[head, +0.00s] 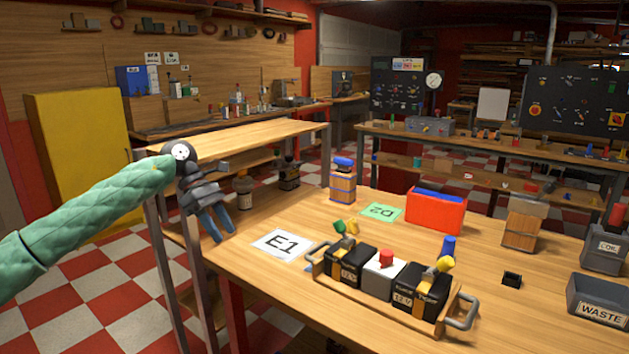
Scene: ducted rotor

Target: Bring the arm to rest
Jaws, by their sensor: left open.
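My left arm (95,217), in a green quilted sleeve, comes in from the left. My left gripper (215,224) is open, with blue fingers pointing down. It hangs near the left edge of the wooden table, left of the white E1 card (282,245), and I see nothing between its fingers. My right gripper is not in the head view.
On the table (330,212) stand a wooden tray (335,283) with black batteries, a red bin (436,210), a green D2 card (382,212), a small black box (512,279) and a grey WASTE bin (598,298). Checkered floor (110,310) is free at lower left.

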